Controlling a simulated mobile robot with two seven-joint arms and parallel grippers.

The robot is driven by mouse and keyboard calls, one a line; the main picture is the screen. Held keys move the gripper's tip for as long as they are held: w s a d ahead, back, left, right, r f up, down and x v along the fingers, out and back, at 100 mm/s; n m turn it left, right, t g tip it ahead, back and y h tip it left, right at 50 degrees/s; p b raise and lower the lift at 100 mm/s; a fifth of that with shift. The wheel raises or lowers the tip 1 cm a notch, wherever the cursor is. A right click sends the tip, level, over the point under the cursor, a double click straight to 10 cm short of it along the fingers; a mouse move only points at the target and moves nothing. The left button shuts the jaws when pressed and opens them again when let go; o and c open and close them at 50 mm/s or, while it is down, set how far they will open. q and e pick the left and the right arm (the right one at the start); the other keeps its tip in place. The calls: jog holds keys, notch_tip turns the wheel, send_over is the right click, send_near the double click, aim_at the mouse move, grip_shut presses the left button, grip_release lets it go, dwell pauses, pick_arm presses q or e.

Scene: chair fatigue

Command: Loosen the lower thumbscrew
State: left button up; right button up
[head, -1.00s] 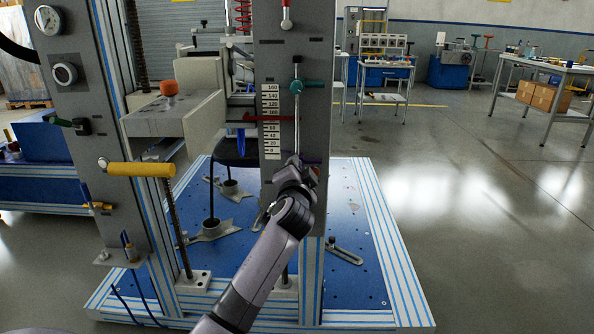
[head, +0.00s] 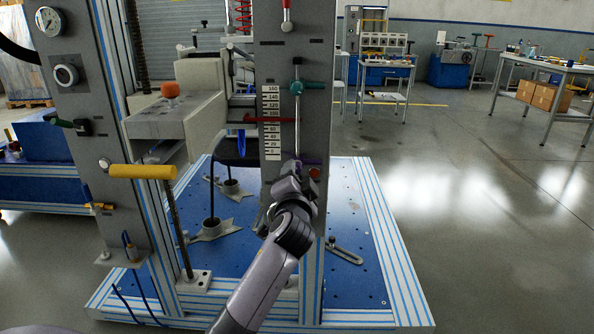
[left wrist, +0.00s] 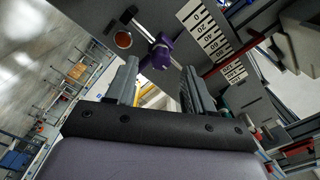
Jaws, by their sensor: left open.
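The lower thumbscrew is purple. In the left wrist view its knob (left wrist: 160,53) sits on the grey panel (left wrist: 95,22), ahead of the gap between my fingers. In the head view only a purple bit (head: 313,160) shows beside my gripper, which hides the rest. My left gripper (head: 294,168) is in front of the panel's lower part. In the left wrist view its two fingers (left wrist: 160,82) are spread apart with nothing between them. The knob appears just beyond the fingertips. A teal upper thumbscrew (head: 297,87) sits higher on the same rod. My right gripper is not in view.
A white number scale (head: 271,125) with a red pointer (head: 262,119) is left of the rod. An orange-red round button (head: 315,173) is close to my gripper, at right. A yellow handle (head: 142,171) sticks out at left. The floor at right is open.

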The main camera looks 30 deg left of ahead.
pick_arm(q)
jog(key=shift+v, duration=1.65)
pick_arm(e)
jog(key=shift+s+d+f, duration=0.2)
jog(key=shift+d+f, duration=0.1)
pick_arm(q)
jog(key=shift+f, duration=0.1)
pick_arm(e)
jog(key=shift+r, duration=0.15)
